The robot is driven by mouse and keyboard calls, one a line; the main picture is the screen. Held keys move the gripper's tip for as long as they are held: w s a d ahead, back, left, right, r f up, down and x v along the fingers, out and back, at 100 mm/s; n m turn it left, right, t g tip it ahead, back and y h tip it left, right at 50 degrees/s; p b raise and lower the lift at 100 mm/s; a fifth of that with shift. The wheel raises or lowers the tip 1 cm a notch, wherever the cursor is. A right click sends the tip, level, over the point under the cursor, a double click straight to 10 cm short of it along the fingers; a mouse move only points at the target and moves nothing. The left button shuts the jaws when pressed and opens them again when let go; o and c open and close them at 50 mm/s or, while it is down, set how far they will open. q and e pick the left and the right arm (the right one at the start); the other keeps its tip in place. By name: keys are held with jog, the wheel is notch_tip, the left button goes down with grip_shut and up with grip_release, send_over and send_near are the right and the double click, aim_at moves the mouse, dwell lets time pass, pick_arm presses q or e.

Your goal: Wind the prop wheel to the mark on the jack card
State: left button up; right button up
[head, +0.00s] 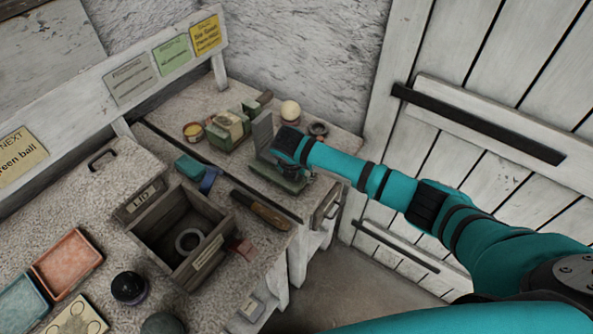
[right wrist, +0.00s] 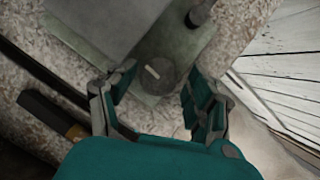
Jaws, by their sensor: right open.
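The prop wheel (right wrist: 152,75), a dark round knob with a short pale line on top, sits on a grey-green base plate (right wrist: 190,45) in the right wrist view. My right gripper (right wrist: 158,83) is open, with one finger on each side of the wheel; I cannot tell whether they touch it. In the head view the green base (head: 274,177) with its upright grey plate (head: 262,130) stands at the bench's right part. My right gripper (head: 297,170) is over it and hides the wheel. Which card is the jack card is too small to read. My left gripper is not in view.
Yellow (head: 206,36), green (head: 172,55) and pale (head: 130,80) cards hang on the rail. A green box (head: 229,130) and a pale ball (head: 290,110) stand behind the base. A wooden-handled tool (head: 262,211) and an open wooden box (head: 150,212) lie nearer.

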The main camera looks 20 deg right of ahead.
jog(key=shift+a, duration=0.1)
jog(key=shift+r, duration=0.2)
jog(key=v, duration=0.7)
jog(key=shift+s+r, duration=0.2)
jog(key=shift+r, duration=0.05)
